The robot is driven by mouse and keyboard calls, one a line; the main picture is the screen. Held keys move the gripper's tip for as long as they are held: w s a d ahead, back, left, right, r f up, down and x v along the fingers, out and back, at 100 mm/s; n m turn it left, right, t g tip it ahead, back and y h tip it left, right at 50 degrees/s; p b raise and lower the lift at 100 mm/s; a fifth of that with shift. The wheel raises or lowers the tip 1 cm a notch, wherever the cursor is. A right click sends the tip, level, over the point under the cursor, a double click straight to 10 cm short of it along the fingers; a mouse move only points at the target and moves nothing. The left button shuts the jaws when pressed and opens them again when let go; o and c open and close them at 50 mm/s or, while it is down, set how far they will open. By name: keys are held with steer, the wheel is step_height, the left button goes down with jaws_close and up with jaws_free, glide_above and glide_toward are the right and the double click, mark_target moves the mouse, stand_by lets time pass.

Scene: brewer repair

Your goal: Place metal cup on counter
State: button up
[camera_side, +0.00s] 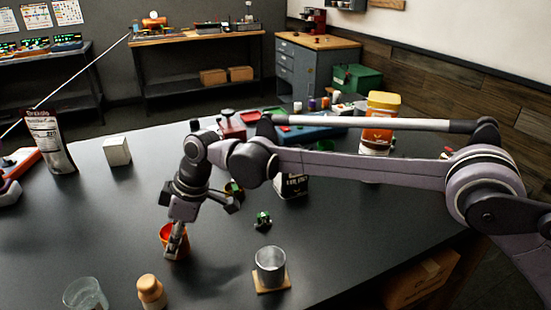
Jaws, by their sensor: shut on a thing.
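A silver metal cup (271,262) stands upright on a small square wooden coaster (272,286) on the dark counter (110,225), near its front edge. My gripper (175,246) is to the left of the metal cup and apart from it. It points down and is shut on an orange-red cup (167,233). One finger hides part of this cup. The cup is upright at counter level; I cannot tell whether its base touches the counter.
A wooden bottle (151,292) and a clear glass (85,294) stand at the front left. A small green object (263,219) lies behind the metal cup. A white box (117,151) and a pouch (50,140) stand further back left. The left middle of the counter is clear.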

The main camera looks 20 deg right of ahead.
steer(key=shift+f, duration=0.15)
steer(key=o, duration=1.1)
steer(key=shift+o, duration=0.2)
steer(key=v, duration=1.2)
steer(key=d+r+m+t, duration=0.2)
steer(key=d+r+m, duration=0.2)
steer(key=d, duration=1.1)
steer(key=s+d+f+m+t+h, duration=0.15)
steer(key=s+d+m, duration=0.35)
steer(key=d, duration=0.6)
steer(key=s+d+f+m+t+h, duration=0.1)
steer(key=s+d+f+m+h, duration=0.1)
steer(key=s+d, duration=0.7)
steer(key=s+d+f+m, duration=0.1)
steer(key=s+d+f, duration=0.1)
steer(key=s+d+f+m+t, duration=0.1)
steer(key=s+d+f, duration=0.1)
steer(key=d, duration=0.1)
steer(key=s+d+f+m+h, duration=0.1)
steer(key=s+d+f, duration=0.1)
steer(key=d+f, duration=0.1)
steer(key=shift+s, duration=0.15)
